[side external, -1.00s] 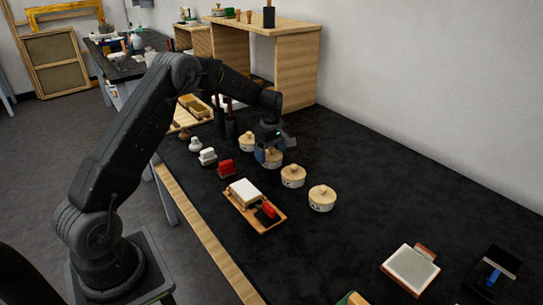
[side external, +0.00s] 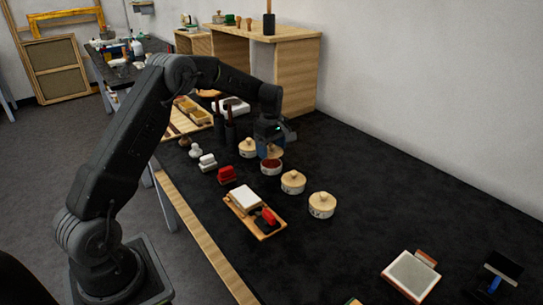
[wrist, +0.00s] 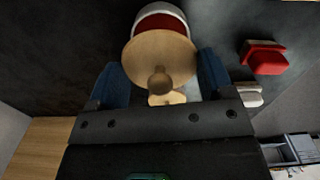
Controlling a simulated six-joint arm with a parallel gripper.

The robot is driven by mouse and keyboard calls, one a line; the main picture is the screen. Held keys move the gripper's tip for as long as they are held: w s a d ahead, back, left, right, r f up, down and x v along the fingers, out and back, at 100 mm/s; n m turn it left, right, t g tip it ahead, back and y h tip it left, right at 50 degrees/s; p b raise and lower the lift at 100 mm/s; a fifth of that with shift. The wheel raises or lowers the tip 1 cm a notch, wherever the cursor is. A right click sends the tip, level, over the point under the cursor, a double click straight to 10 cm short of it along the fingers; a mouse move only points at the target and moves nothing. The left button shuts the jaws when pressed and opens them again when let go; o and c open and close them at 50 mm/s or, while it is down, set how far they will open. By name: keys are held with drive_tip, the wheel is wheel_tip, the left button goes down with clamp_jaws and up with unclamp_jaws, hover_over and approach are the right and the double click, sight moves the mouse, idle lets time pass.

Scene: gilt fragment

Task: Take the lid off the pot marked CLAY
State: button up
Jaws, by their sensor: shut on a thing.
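My gripper (side external: 270,149) is shut on a round pale wooden lid (side external: 275,154) and holds it above an open pot. In the wrist view the lid (wrist: 145,52) sits between the two blue fingers, its knob facing the camera. The open pot (side external: 271,172) is white with reddish contents, and it shows partly behind the lid in the wrist view (wrist: 160,9). I cannot read its marking. Lidded pots stand on either side in the row: one behind (side external: 248,150), and two nearer, a middle one (side external: 293,184) and an end one (side external: 322,206).
Red (side external: 227,176) and white (side external: 207,163) blocks stand left of the pots. A wooden tray (side external: 241,212) with a white block and a red item lies in front. Dark upright cylinders stand close behind left. The black tabletop (side external: 400,190) right of the pots is clear.

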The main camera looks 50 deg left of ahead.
drive_tip(key=s+a+r, duration=0.7)
drive_tip(key=s+a, duration=0.1)
drive_tip(key=s, duration=0.1)
drive_tip(key=m, duration=1.7)
hover_over(306, 249)
drive_tip(key=f, duration=0.8)
drive_tip(key=shift+a+f, duration=0.3)
drive_tip(key=shift+f, duration=0.1)
drive_tip(key=shift+d+f, duration=0.35)
drive_tip(key=shift+f, duration=1.85)
drive_tip(key=shift+f, duration=0.15)
drive_tip(key=o, duration=0.9)
